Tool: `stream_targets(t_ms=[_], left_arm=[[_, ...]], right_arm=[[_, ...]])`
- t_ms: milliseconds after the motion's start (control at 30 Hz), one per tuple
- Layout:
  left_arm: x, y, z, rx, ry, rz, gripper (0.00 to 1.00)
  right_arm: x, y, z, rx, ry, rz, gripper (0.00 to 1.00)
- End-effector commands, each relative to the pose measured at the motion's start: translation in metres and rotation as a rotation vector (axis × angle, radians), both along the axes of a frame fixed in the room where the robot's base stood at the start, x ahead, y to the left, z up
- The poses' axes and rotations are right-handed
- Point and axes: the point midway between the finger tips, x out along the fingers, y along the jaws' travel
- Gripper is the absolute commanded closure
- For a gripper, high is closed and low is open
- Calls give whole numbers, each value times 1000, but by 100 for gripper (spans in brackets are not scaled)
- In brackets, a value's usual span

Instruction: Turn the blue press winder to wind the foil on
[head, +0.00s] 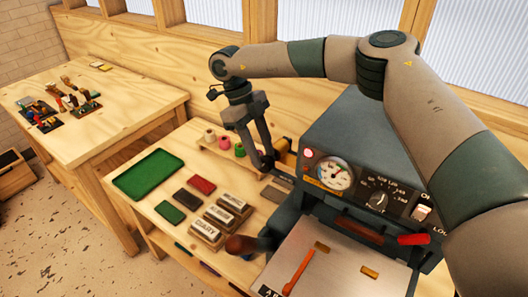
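The blue-grey press (350,135) stands at the right, with a dial, a knob and switches on its front panel. A gold foil roll (281,145) sits at the press's left side. My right gripper (265,160) points down just left of this roll, its fingertips at a small dark part that may be the winder. Whether the fingers are closed on that part is too small to tell. The winder itself is not clearly visible behind the fingers. Small coloured foil rolls (210,136) stand on a wooden rack left of the gripper. My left gripper is out of view.
A green tray (148,174), dark and red pads (201,185) and labelled wooden blocks (207,231) lie left of the press. A brown handle (241,245) projects at the press's front. A second table (110,110) with tools stands at far left.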

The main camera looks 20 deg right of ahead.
Motion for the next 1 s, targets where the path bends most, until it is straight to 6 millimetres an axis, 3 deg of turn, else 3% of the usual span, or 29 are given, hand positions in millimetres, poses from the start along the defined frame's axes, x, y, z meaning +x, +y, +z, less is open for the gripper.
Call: stream_targets(t_ms=[233, 567, 600, 767, 1000], left_arm=[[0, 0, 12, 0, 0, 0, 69], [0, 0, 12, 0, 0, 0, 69], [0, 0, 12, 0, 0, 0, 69], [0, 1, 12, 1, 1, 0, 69], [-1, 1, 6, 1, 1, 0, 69]], right_arm=[[-6, -5, -19, 0, 0, 0, 62], [-7, -6, -23, 0, 0, 0, 62], [-7, -5, -23, 0, 0, 0, 65], [-7, -5, -23, 0, 0, 0, 100], [-7, -6, -24, 9, -12, 0, 100]])
